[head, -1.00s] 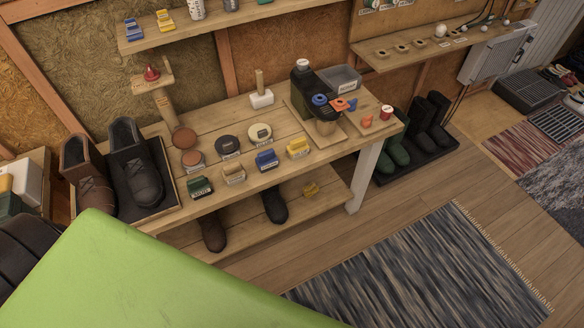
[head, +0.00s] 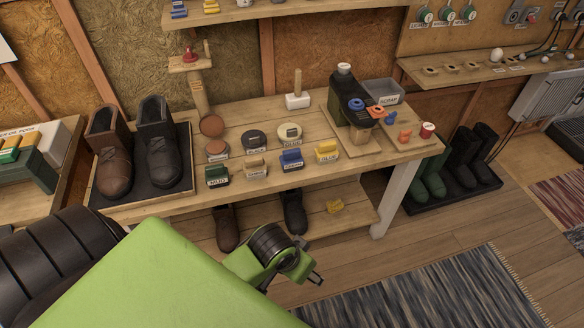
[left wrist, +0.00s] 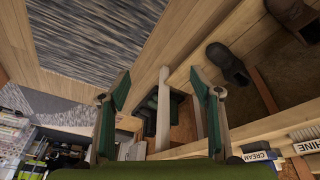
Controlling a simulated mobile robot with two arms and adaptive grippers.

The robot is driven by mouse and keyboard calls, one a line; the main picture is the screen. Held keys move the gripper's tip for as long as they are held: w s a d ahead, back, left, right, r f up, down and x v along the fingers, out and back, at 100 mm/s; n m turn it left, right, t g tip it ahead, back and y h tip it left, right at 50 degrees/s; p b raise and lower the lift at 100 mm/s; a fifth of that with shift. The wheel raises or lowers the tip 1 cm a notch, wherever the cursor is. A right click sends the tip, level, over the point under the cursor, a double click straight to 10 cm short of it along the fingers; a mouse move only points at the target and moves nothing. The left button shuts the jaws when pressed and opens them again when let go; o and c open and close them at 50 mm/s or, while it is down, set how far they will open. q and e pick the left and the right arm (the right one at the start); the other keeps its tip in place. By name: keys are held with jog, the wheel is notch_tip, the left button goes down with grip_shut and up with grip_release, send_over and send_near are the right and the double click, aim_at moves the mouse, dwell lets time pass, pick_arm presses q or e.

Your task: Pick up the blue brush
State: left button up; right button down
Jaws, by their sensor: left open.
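The blue brush (head: 291,158) sits in the front row on the workbench (head: 350,158) in the head view, between a tan brush (head: 255,168) and a yellow brush (head: 327,151). A white label is below its blue top. My left gripper (head: 314,276) is in front of the bench and lower in the picture, apart from the brush. In the left wrist view my left gripper (left wrist: 162,88) is open, with nothing between its fingers. My right gripper is not in view.
A lower shelf (head: 320,215) holds shoes. A striped rug (head: 440,295) lies on open floor.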

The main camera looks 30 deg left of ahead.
pick_arm(q)
jog(key=w+d+r+n, duration=0.1)
jog(key=w+r, duration=0.4)
jog(key=w, duration=0.1)
jog(key=n+y, duration=0.5)
jog(key=n, duration=0.5)
send_near(292, 151)
jog(key=shift+g, duration=0.4)
jog(key=f, duration=0.1)
jog(key=w+a+f, duration=0.2)
jog(key=f, duration=0.1)
jog(key=shift+w+b, duration=0.2)
jog(key=shift+b, duration=0.2)
jog(key=x, duration=0.5)
jog(key=shift+s+d+f, duration=0.1)
jog(key=shift+s+f, duration=0.15)
jog(key=shift+f, duration=0.1)
jog(key=c, duration=1.3)
